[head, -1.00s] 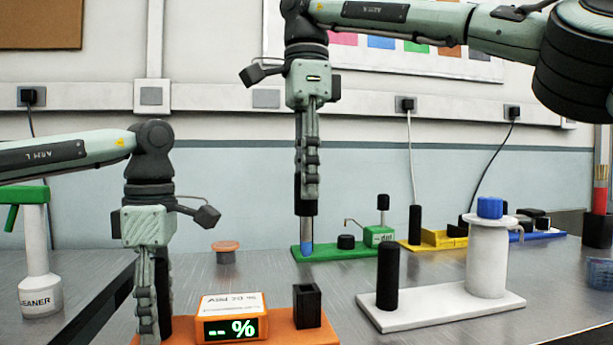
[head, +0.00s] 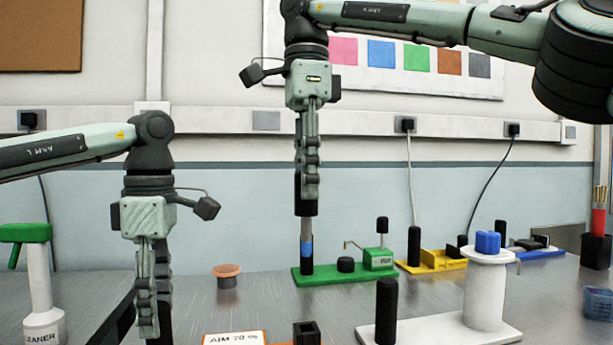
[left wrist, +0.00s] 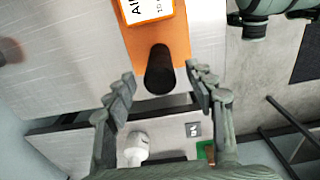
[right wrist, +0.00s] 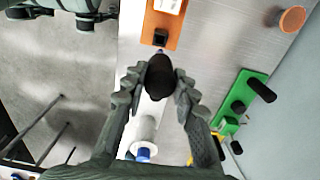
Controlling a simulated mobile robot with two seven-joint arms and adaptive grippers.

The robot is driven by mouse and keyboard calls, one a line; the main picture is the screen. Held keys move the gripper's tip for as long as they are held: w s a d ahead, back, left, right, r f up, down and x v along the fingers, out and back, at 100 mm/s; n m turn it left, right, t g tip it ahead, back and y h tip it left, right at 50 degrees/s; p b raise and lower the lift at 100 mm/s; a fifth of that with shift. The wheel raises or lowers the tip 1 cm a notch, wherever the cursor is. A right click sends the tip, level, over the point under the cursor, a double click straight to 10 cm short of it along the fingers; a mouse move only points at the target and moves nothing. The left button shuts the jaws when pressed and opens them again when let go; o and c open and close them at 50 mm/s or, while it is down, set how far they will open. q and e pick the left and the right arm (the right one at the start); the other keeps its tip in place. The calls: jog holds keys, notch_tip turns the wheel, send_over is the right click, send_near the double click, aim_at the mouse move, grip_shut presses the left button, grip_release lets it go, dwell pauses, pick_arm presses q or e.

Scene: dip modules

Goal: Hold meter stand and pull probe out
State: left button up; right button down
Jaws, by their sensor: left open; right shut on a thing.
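The meter stand (head: 235,339) is at the bottom edge of the head view, mostly cut off. Its white label reads "AIM 70 %", and a black square socket (head: 307,332) stands at its right. In the left wrist view, the stand's orange base (left wrist: 178,48) carries a black post (left wrist: 160,72). My left gripper (head: 152,332) is open, with its fingers on either side of that post; contact cannot be told. My right gripper (head: 308,192) is shut on the probe (head: 307,228), holding it upright with its blue band below, clear of the socket. The probe's dark handle shows in the right wrist view (right wrist: 160,78).
A green module (head: 345,272) lies behind the probe. A white stand (head: 450,335) with a black post and blue-topped spool is at the right. Yellow (head: 435,262) and blue modules are further back. An orange-lidded jar (head: 227,276) and a cleaner bottle (head: 40,300) are left.

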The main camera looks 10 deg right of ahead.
pick_arm(q)
jog(key=shift+r+p, duration=1.15)
jog(key=shift+r, duration=0.45)
pick_arm(e)
jog(key=shift+r, duration=1.2)
pick_arm(q)
jog(key=shift+r, duration=0.2)
pick_arm(e)
jog(key=shift+f, duration=0.15)
pick_arm(q)
jog(key=shift+r, duration=2.65)
jog(key=shift+s, duration=0.1)
pick_arm(e)
jog(key=shift+s, duration=0.1)
